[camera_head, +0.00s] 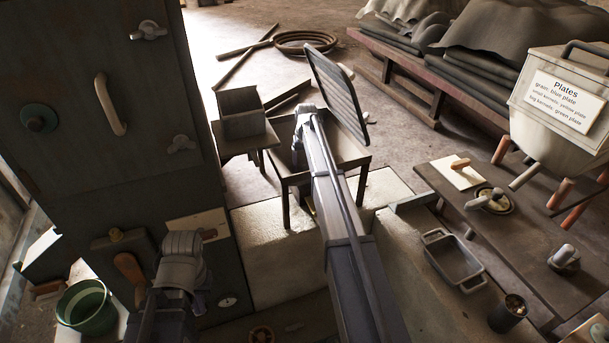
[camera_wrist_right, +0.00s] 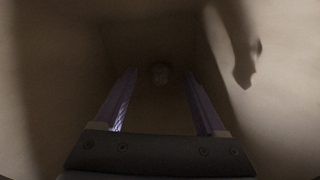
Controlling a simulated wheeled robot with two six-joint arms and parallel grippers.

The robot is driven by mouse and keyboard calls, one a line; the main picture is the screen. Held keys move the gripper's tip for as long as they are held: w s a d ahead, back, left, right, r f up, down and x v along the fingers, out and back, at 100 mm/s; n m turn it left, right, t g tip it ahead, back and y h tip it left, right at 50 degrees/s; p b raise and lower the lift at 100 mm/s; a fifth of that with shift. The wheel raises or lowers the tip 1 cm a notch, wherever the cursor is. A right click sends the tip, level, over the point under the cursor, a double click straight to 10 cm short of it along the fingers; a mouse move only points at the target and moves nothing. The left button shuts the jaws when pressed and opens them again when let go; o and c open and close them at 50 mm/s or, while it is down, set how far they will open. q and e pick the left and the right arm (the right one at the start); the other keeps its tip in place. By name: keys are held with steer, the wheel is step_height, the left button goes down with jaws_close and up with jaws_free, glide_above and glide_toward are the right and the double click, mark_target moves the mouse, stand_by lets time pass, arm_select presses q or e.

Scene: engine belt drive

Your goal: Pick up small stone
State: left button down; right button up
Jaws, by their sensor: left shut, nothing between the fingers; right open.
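A small, dim, roundish thing (camera_wrist_right: 161,73), probably the small stone, lies at the bottom of a dark, walled space in the right wrist view. My right gripper (camera_wrist_right: 160,88) points down at it with its fingers open, one to each side. I cannot tell how far above it the fingertips are. In the head view my right arm reaches into an open wooden tray on legs (camera_head: 350,154), and the stone is hidden there. My left gripper (camera_head: 198,302) is shut and empty, low in front of the dark cabinet.
A ribbed grate (camera_head: 337,93) stands tilted up beside the tray. A small wooden box (camera_head: 238,112) is left of it. The dark cabinet (camera_head: 100,130) fills the left side, with a green bucket (camera_head: 87,308) below. A bench (camera_head: 450,225) with a metal pan (camera_head: 454,262) is at right.

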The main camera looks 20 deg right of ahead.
steer(key=shift+f, duration=0.55)
steer(key=shift+r, duration=0.15)
jaws_close()
